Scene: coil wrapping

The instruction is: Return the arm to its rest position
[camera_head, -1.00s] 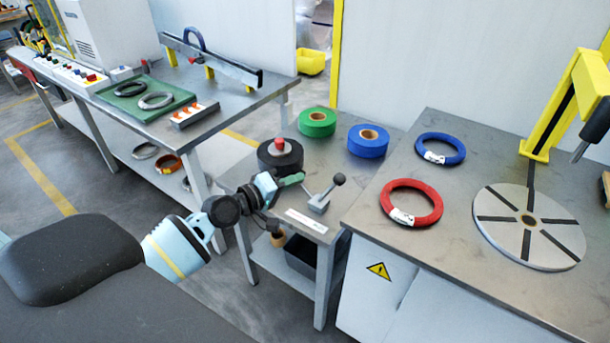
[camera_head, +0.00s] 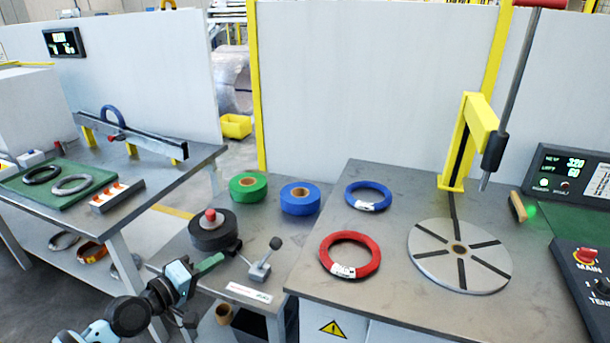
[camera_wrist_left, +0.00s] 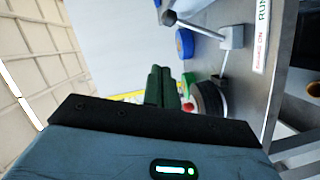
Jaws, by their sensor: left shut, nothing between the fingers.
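My left arm comes in from the lower left of the head view. Its gripper (camera_head: 213,261) has green fingers and is shut and empty. In this view it appears just in front of the black tape roll (camera_head: 212,235) with a red knob, left of the lever; I cannot tell the exact gap. In the left wrist view the green fingers (camera_wrist_left: 160,85) lie together, and the black roll (camera_wrist_left: 209,100) shows just right of them. My right arm and gripper are not in view.
Green (camera_head: 248,184) and blue (camera_head: 300,204) tape rolls and a lever (camera_head: 262,266) stand on the small table. The right bench holds red (camera_head: 327,257) and blue (camera_head: 370,186) coils, a turntable (camera_head: 428,263) and a yellow post (camera_head: 455,160). Another bench (camera_head: 190,168) stands left.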

